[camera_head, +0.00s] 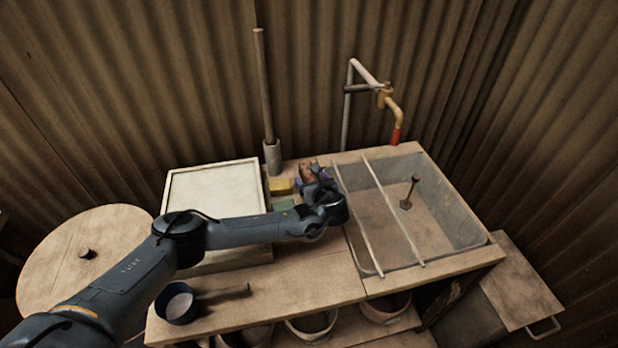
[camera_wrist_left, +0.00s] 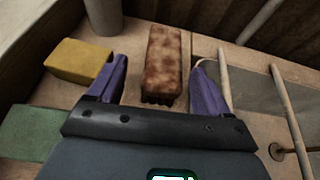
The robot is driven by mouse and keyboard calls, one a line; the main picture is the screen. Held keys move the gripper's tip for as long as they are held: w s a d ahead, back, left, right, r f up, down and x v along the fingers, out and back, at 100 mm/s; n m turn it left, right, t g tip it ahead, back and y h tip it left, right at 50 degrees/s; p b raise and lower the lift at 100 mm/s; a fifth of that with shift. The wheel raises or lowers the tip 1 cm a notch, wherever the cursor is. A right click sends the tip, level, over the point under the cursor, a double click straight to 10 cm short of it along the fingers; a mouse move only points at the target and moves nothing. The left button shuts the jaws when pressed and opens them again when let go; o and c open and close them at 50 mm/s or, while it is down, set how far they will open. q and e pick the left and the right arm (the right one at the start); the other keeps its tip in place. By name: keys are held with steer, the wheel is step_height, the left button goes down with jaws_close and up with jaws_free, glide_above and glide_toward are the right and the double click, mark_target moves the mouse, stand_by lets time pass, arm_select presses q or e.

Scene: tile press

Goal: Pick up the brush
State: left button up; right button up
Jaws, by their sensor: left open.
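The brush (camera_wrist_left: 162,55) is a worn, mottled brown block with dark bristles at its near end. In the left wrist view it lies on the wooden counter, top centre. In the head view it shows as a small brown patch (camera_head: 308,168) just beyond my left gripper (camera_head: 316,182), which partly hides it. My left gripper also fills the lower left wrist view (camera_wrist_left: 160,75), its two purple fingers apart. The near end of the brush sits between the fingers, with a visible gap on each side. My right gripper is not in view.
A yellow sponge (camera_wrist_left: 80,62) and a green block (camera_wrist_left: 28,132) lie left of the gripper. A sink (camera_head: 445,215) with two rods across it is at the right. A holder with an upright stick (camera_head: 266,90) stands behind. A white-topped box (camera_head: 215,190) is at left.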

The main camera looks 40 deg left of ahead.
mark_target(309, 176)
arm_select(q)
steer(key=shift+w+a+f+b, duration=0.95)
steer(key=shift+a+f+b, duration=0.1)
steer(key=shift+b, duration=0.05)
steer(key=shift+w+a+f, duration=0.1)
steer(key=shift+w+a, duration=0.35)
steer(key=shift+a, duration=0.2)
steer(key=c, duration=1.1)
